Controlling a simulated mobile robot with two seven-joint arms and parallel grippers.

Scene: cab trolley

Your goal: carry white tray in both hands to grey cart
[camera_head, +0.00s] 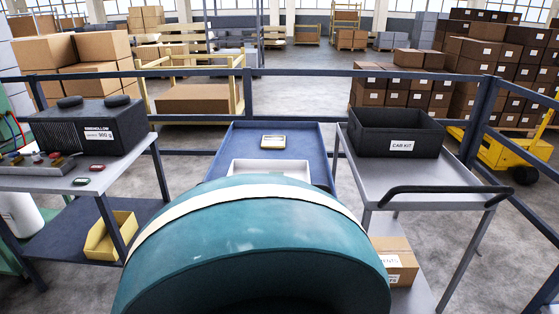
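The white tray (272,163) sits on the blue-topped table (222,148) in the middle of the view. Only its far part shows. Its near part is hidden behind a large teal curved form with a white band close to the camera. Neither of my grippers is in view.
A grey bench (60,182) at left bears a black unit. A dark railing (300,73) runs behind. A carton (395,260) sits on the cart's lower shelf. The cart top's front is clear.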

